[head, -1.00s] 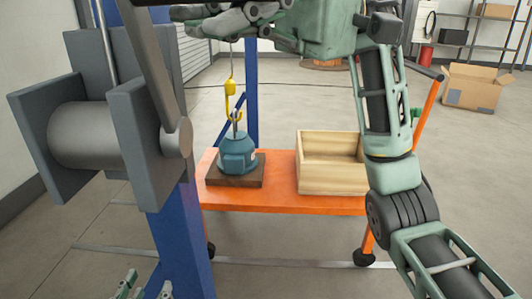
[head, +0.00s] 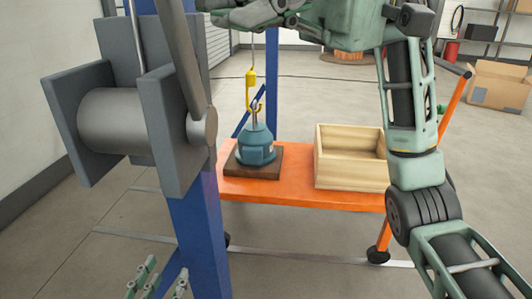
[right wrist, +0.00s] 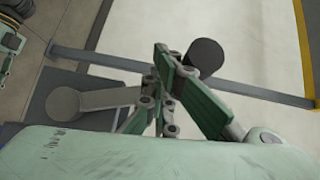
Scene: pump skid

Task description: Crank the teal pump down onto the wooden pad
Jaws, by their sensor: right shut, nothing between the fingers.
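The teal pump (head: 256,146) sits upright on the dark wooden pad (head: 270,170) on an orange table. The yellow hook (head: 251,85) hangs on its cable at the pump's top ring; I cannot tell if the cable is taut. The grey winch drum (head: 112,120) is at left, its crank arm (head: 182,60) rising out of the picture. My right gripper (head: 235,14) is shut and empty at the top; in the right wrist view (right wrist: 172,72) it is beside the dark crank grip (right wrist: 203,56), seemingly not around it. My left gripper (head: 163,275) is open and empty, low at the left.
An open wooden box (head: 350,165) stands on the orange table (head: 300,192), right of the pump. A blue post (head: 200,225) carries the winch. A cardboard box (head: 495,85) and shelves are at the back right.

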